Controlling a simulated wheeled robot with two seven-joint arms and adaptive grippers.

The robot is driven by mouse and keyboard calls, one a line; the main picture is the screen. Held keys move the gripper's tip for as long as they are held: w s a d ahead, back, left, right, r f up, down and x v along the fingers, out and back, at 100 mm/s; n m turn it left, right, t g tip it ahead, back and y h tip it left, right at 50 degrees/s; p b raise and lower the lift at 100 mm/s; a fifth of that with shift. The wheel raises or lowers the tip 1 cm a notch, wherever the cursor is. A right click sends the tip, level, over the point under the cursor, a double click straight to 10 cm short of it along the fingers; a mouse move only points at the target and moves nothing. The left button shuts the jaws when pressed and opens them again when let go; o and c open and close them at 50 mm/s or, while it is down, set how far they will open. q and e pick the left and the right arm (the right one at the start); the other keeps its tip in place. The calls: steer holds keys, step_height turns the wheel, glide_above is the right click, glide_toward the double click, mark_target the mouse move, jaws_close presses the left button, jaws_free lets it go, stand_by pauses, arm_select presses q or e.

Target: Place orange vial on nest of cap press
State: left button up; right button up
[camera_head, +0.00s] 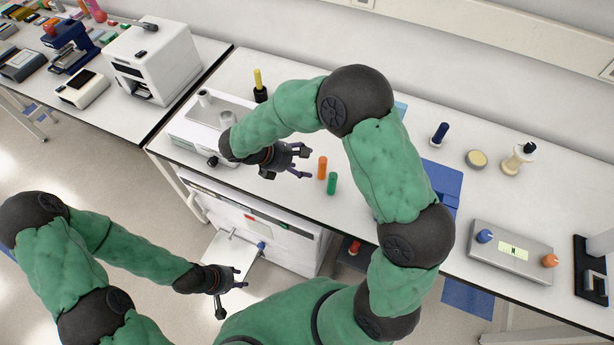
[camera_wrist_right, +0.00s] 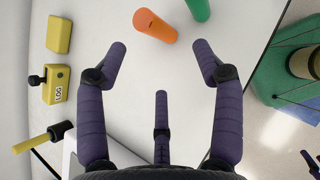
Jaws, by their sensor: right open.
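The orange vial (camera_head: 322,167) stands on the white bench beside a green vial (camera_head: 332,183). In the right wrist view the orange vial (camera_wrist_right: 155,25) lies beyond the fingertips, left of the middle, with the green vial (camera_wrist_right: 198,8) cut by the top edge. My right gripper (camera_head: 298,162) is open and empty, just left of the orange vial and apart from it; its spread fingers (camera_wrist_right: 160,58) show in the wrist view. My left gripper (camera_head: 240,281) is open and empty, low in front of the bench. I cannot tell surely which device is the cap press.
A grey-white device (camera_head: 192,128) and a yellow cylinder in a black base (camera_head: 258,80) stand left of my right gripper. A grey box with two knobs (camera_head: 510,252) and a black stand (camera_head: 590,268) are at the right. My right arm hides part of the bench.

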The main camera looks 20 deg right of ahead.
mark_target(321, 165)
steer(key=shift+n+h, duration=0.3)
steer(key=shift+n, duration=0.3)
steer(key=x, duration=0.2)
steer(key=w+x, duration=0.1)
steer(key=x, duration=0.1)
steer(key=shift+f+b, duration=0.25)
steer(key=shift+b, duration=0.05)
steer(key=shift+d+r+b+x, duration=0.1)
steer(key=shift+b+x, duration=0.15)
steer(key=shift+x, duration=1.3)
steer(key=shift+d+r+b+x, duration=0.1)
steer(key=shift+b+x, duration=0.1)
steer(key=shift+x, duration=1.35)
steer(key=shift+s, duration=0.1)
steer(key=shift+c, duration=0.3)
steer(key=shift+r, duration=0.1)
steer(key=c, duration=1.3)
